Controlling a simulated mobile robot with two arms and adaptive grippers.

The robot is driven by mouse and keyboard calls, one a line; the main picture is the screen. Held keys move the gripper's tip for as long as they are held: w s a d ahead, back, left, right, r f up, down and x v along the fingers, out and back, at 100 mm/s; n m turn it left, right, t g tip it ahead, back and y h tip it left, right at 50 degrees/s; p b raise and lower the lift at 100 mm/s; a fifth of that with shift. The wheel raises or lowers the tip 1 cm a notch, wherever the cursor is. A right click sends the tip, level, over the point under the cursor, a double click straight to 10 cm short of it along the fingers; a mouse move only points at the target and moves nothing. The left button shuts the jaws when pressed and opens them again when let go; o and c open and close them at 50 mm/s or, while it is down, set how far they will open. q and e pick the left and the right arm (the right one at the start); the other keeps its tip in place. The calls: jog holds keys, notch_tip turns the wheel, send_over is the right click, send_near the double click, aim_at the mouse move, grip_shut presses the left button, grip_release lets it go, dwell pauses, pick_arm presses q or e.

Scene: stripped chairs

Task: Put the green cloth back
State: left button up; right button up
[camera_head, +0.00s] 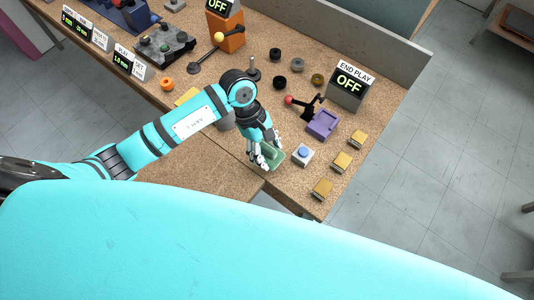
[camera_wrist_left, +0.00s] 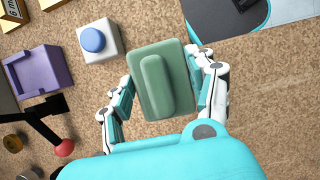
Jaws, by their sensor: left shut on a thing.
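The green cloth (camera_wrist_left: 145,62) looks like a flat green pad with a raised ridge along its middle. In the left wrist view it lies between the two fingers of my left gripper (camera_wrist_left: 165,92), which is shut on it. In the head view the cloth (camera_head: 275,156) shows partly behind my left gripper (camera_head: 262,160), low over the cork worktop near its front edge. Whether it touches the worktop I cannot tell. My right gripper is not in view.
A white box with a blue button (camera_head: 303,154) stands just right of the cloth. A purple fixture (camera_head: 322,124), a red-knobbed lever (camera_head: 290,100) and an END PLAY display (camera_head: 348,86) stand behind it. Several yellow blocks (camera_head: 342,162) line the right edge of the cork worktop (camera_head: 215,165).

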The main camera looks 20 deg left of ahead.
aim_at(267, 158)
pick_arm(q)
notch_tip(267, 158, down, 3)
jog(key=shift+s+f+p, duration=0.1)
jog(key=shift+s+p, duration=0.05)
jog(key=shift+p, duration=0.3)
jog(key=shift+f, duration=0.1)
jog(key=shift+f+b, duration=0.25)
jog(key=shift+b, duration=0.15)
jog(key=o, duration=1.1)
jog(key=shift+s, duration=0.15)
jog(key=shift+o, duration=1)
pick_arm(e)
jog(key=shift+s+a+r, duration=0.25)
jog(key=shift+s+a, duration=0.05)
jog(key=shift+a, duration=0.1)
